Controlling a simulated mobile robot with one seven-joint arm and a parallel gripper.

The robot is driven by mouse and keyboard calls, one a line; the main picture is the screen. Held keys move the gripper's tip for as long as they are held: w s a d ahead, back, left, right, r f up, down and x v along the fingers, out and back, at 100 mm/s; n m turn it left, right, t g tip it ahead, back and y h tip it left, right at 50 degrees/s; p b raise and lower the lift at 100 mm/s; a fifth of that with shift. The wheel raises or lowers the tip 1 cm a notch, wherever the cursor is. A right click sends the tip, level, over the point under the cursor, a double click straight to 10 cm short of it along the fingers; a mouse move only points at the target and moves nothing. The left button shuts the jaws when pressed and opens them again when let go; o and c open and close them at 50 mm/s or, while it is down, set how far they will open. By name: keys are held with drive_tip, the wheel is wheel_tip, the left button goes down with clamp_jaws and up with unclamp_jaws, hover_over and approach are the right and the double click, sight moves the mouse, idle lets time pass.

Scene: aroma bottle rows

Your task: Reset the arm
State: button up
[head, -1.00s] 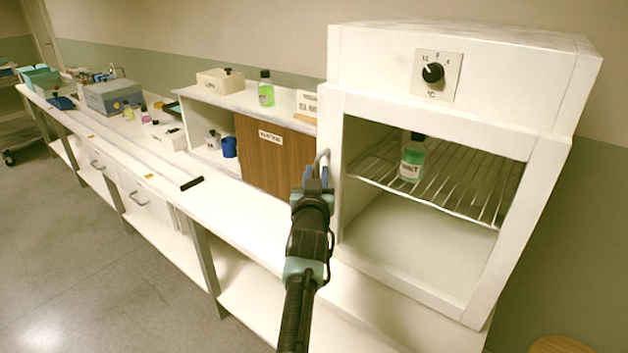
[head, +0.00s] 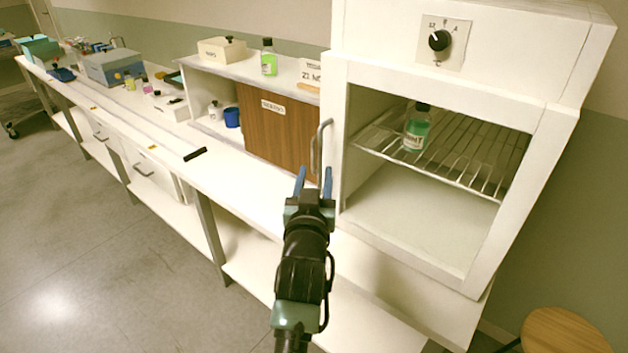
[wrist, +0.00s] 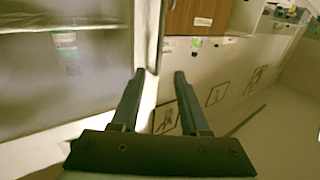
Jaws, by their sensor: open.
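My gripper (head: 314,182) is open and empty. In the head view it is in front of the left edge of the white oven-like cabinet (head: 362,235), close to its metal handle (head: 320,148) in the picture. I cannot tell whether it touches the handle. In the wrist view both fingers of the gripper (wrist: 156,98) point forward with nothing between them. A bottle of green liquid (head: 416,128) stands upright on the wire rack (head: 470,165) inside the cabinet. It also shows, dimly, in the wrist view (wrist: 65,42).
Another green bottle (head: 269,58) stands on a white shelf left of the cabinet, above a brown wooden panel (head: 275,125). A long white bench (head: 225,185) runs to the left with boxes at its far end. A round stool (head: 565,330) is at lower right.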

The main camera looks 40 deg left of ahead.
drive_tip(key=shift+s+d, duration=0.35)
drive_tip(key=shift+s, duration=0.15)
drive_tip(key=w+d+r+m+t+h+p, duration=0.15)
drive_tip(key=d+r+t, duration=0.25)
drive_tip(key=d+r, duration=0.75)
drive_tip(key=w+d+r+m+t+h+p, duration=0.1)
drive_tip(key=d+r+m+t+h, duration=0.15)
drive_tip(key=d+r, duration=0.85)
drive_tip(key=s+d+r+m+t+h, duration=0.1)
drive_tip(key=s+d+r+t+h, duration=0.1)
drive_tip(key=s+d+r, duration=0.2)
drive_tip(key=s+d+r+m+t+h+p, duration=0.1)
drive_tip(key=s+d+r, duration=0.4)
drive_tip(key=r, duration=0.5)
drive_tip(key=s+d+r+m+t+h+p, duration=0.1)
drive_tip(key=s+d+r+m+t+h, duration=0.1)
drive_tip(key=s+d+r+t+h, duration=0.2)
wheel_tip(320, 180, up, 4)
drive_tip(key=shift+s+d+h, duration=0.3)
drive_tip(key=shift+d, duration=0.65)
